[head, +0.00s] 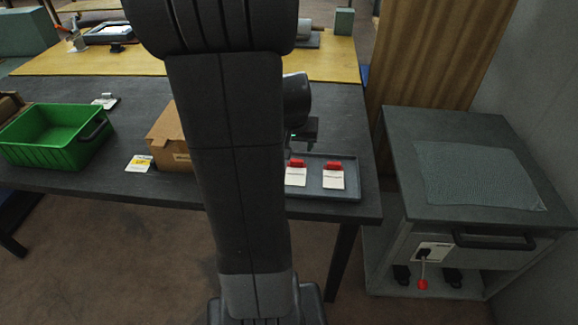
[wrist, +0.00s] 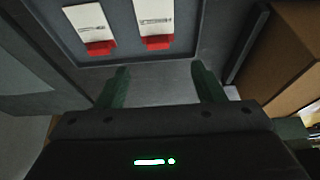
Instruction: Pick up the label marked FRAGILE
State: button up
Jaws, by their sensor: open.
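Two white labels with red tabs lie side by side in a shallow grey tray (head: 345,196). In the head view one is the left label (head: 296,177) and the other the right label (head: 334,180). The wrist view shows them as a left label (wrist: 89,23) and a right label (wrist: 156,14), red tabs towards my gripper. Their printing is too small to read, so I cannot tell which says FRAGILE. My gripper (wrist: 160,68) is open and empty, its fingers apart just outside the tray's edge in the wrist view. In the head view my arm hides most of it.
A cardboard box (head: 172,140) and a white-and-yellow card (head: 139,163) are left of my arm. A green bin (head: 52,135) stands farther left. A grey cabinet (head: 405,150) stands right of the table. The dark table between bin and box is mostly clear.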

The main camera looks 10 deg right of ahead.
send_over(297, 162)
jog(key=s+a, duration=0.1)
jog(key=s, duration=0.2)
notch_tip(297, 162, down, 6)
jog(key=shift+w+a+r, duration=0.1)
jog(key=shift+d+x, duration=0.15)
jog(key=shift+x, duration=1.3)
jog(key=shift+d+x, duration=0.1)
jog(key=shift+x, duration=1.3)
jog(key=shift+w+r, duration=0.1)
jog(key=shift+w, duration=0.05)
jog(key=shift+c, duration=0.4)
jog(key=c, duration=0.6)
